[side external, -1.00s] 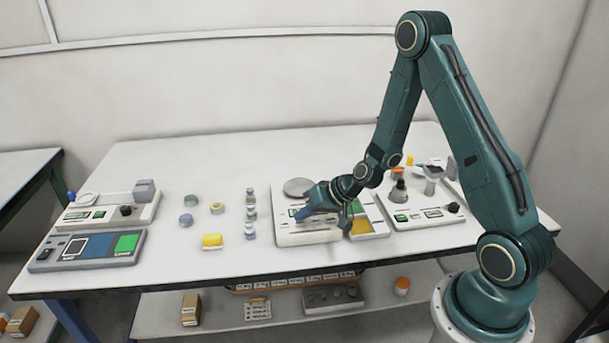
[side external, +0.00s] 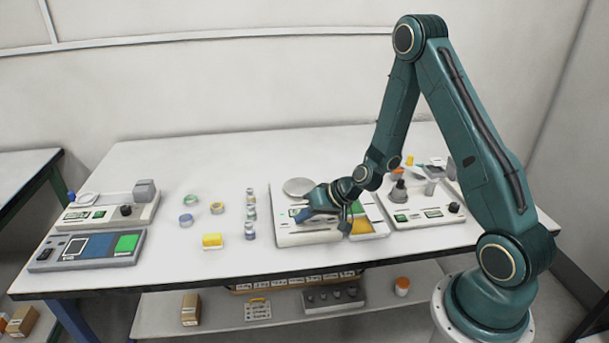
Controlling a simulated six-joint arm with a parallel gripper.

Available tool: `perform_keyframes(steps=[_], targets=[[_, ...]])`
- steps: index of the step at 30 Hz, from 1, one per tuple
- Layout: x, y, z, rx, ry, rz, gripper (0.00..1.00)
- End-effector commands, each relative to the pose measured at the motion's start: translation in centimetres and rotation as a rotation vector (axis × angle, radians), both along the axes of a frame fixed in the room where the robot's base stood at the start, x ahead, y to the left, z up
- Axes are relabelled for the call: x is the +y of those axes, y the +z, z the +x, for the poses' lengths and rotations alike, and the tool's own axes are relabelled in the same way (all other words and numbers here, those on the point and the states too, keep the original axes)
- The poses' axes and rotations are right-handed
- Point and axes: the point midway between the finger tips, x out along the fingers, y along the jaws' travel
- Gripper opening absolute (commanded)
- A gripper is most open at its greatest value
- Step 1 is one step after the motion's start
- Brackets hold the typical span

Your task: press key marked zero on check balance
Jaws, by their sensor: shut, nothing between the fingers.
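A white balance (side external: 290,238) with a round grey pan (side external: 298,187) stands at the middle of the table. I cannot tell whether the fingertips touch a key. Key markings and balance names are too small to read, so I cannot confirm which unit is the check balance.
Several small bottles (side external: 250,213) stand in a row left of the balance, with a yellow block (side external: 212,241) nearby. A grey panel with coloured pads (side external: 88,249) lies far left. The table's front middle is clear.

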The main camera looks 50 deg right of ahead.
Motion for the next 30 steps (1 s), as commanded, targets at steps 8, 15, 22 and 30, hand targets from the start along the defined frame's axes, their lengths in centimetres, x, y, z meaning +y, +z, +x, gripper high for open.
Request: perform_keyframes(steps=[8,15,22,30], targets=[[0.0,0.0,0.0,0.002,0.001,0.000,0.00],[0.0,0.6,0.0,0.001,0.002,0.000,0.00],[0.0,1.4,-0.1,0.001,0.001,0.000,0.00],[0.0,1.5,-0.1,0.002,0.001,0.000,0.00]])
